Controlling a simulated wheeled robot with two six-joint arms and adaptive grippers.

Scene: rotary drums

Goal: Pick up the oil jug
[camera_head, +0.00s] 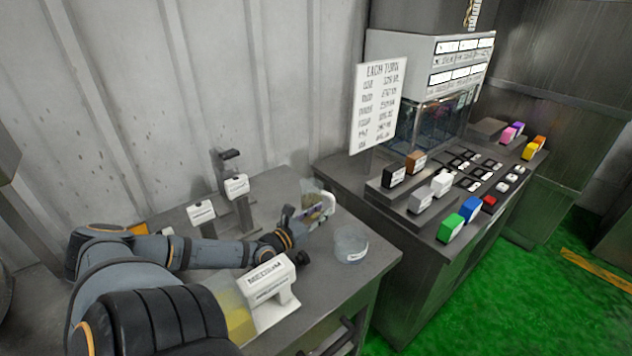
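My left gripper (306,219) reaches over the grey table from the left. It is at a small clear container (312,194) with a white handle and yellowish contents, overlapping it in the picture. Whether the fingers are closed on it is not clear. A container with yellow liquid (238,314) and a white part marked "MEDIUM" (270,284) stands nearer, partly hidden by my arm. No label reading oil is legible, so I cannot tell which one is the oil jug. My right gripper is not in view.
A clear round cup (351,243) stands right of the gripper. Two stands with white labels (201,212) (237,186) are behind my arm. A second table (398,222) holds coloured blocks, a sign (377,105) and a machine. Green floor (520,310) lies at right.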

